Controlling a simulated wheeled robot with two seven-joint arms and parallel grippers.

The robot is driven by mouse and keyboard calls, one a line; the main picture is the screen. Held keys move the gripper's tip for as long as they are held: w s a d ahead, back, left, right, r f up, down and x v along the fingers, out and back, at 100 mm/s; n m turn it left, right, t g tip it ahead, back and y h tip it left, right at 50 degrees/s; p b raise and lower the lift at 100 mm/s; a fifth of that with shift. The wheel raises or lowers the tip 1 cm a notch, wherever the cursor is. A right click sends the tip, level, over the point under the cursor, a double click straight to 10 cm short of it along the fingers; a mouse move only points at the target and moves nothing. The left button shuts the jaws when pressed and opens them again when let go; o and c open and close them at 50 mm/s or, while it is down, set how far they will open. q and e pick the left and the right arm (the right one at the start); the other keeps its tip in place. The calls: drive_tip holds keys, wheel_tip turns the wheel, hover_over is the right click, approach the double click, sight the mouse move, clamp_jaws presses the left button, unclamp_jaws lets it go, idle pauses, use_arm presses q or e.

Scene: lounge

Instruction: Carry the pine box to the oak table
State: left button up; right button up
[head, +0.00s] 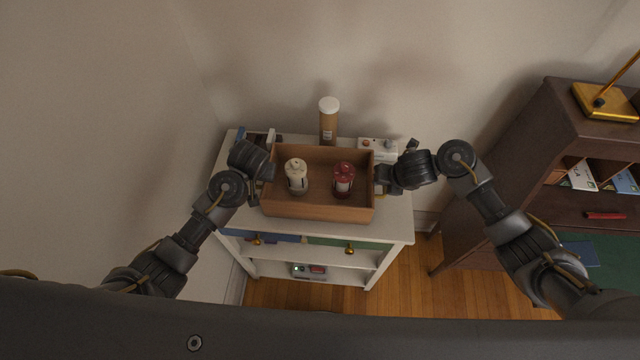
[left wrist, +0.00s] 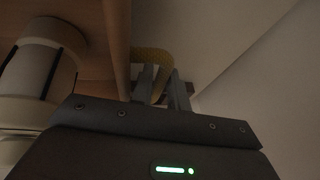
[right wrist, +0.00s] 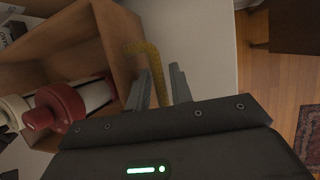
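The pine box (head: 318,207), an open brown wooden box, rests on top of a white cabinet (head: 397,226) in the head view. A cream lantern-like item (head: 297,176) and a red one (head: 344,180) stand inside it. My left gripper (head: 268,172) is at the box's left end, and my right gripper (head: 381,178) at its right end. Each wrist view shows a yellowish handle, left (left wrist: 152,58) and right (right wrist: 150,52), running down between two narrowly spaced fingers. Whether the fingers press on the handles is unclear. I cannot identify an oak table.
A tan cylinder with a white cap (head: 328,121) stands behind the box. A small white device (head: 378,148) lies behind its right end, and dark items (head: 252,137) behind the left. A dark wooden desk (head: 500,165) stands at right. Wooden floor (head: 410,292) shows between.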

use_arm(q)
drive_tip(key=shift+f, duration=0.15)
use_arm(e)
drive_tip(key=shift+f, duration=0.1)
use_arm(q)
clamp_jaws()
use_arm(e)
clamp_jaws()
use_arm(q)
drive_tip(key=shift+w, duration=0.1)
use_arm(e)
drive_tip(key=shift+w, duration=0.1)
